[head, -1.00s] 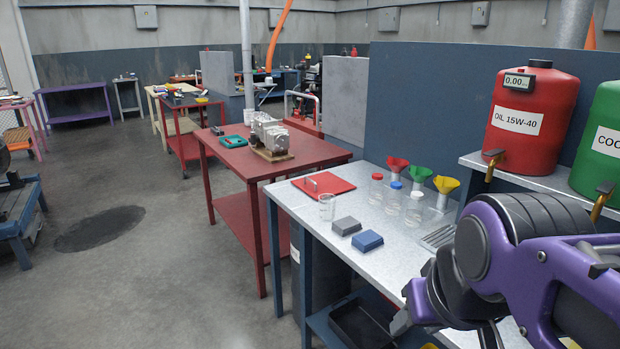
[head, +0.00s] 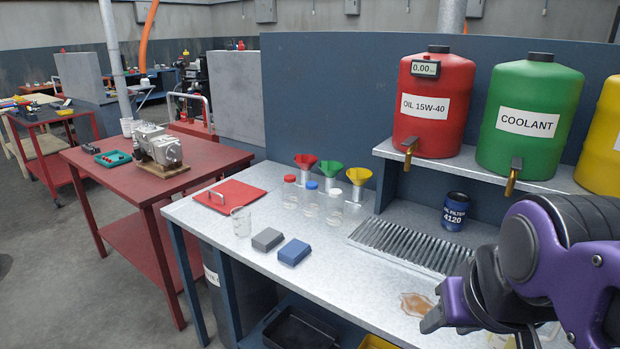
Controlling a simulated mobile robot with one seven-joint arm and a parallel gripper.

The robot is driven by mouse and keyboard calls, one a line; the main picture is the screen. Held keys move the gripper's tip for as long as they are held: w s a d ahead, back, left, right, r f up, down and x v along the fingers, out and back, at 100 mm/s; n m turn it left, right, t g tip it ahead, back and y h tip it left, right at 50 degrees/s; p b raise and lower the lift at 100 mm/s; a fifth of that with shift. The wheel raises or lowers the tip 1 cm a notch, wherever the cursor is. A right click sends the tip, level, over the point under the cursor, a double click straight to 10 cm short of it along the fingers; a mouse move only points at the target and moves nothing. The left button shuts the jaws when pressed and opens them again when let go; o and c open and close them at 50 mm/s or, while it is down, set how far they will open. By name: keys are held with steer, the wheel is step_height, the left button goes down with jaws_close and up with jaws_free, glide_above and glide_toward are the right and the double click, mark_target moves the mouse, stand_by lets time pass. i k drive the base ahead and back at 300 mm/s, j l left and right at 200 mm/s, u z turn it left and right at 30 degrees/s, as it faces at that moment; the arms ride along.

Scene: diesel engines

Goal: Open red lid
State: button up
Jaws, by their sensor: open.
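A flat red lid (head: 240,193) with a small metal handle (head: 217,196) lies flat and closed on the left end of the grey metal workbench (head: 335,262). A clear bottle with a red cap (head: 289,179) stands to its right, beside bottles with blue and white caps. My gripper (head: 438,318) is at the lower right, over the front right part of the bench, far from the red lid. It is open, and no object shows in it. Part of it is hidden by my own wrist and the picture's angle.
A glass beaker (head: 241,221), a grey block (head: 267,239) and a blue block (head: 294,252) stand near the lid. Funnels (head: 331,172) stand behind. Oil (head: 433,105) and coolant (head: 530,115) tanks sit on a raised shelf. A brown puddle (head: 416,304) lies near my gripper.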

mark_target(231, 194)
steer(key=i+j+z, duration=0.1)
steer(key=j+z, duration=0.15)
steer(key=i+j+z, duration=0.1)
steer(key=j+z, duration=0.15)
steer(key=j, duration=0.2)
steer(key=j+z, duration=0.3)
steer(key=j, duration=0.55)
steer(key=i+j, duration=0.1)
steer(key=j, duration=0.75)
steer(key=j+z, duration=0.15)
steer(key=j, duration=0.7)
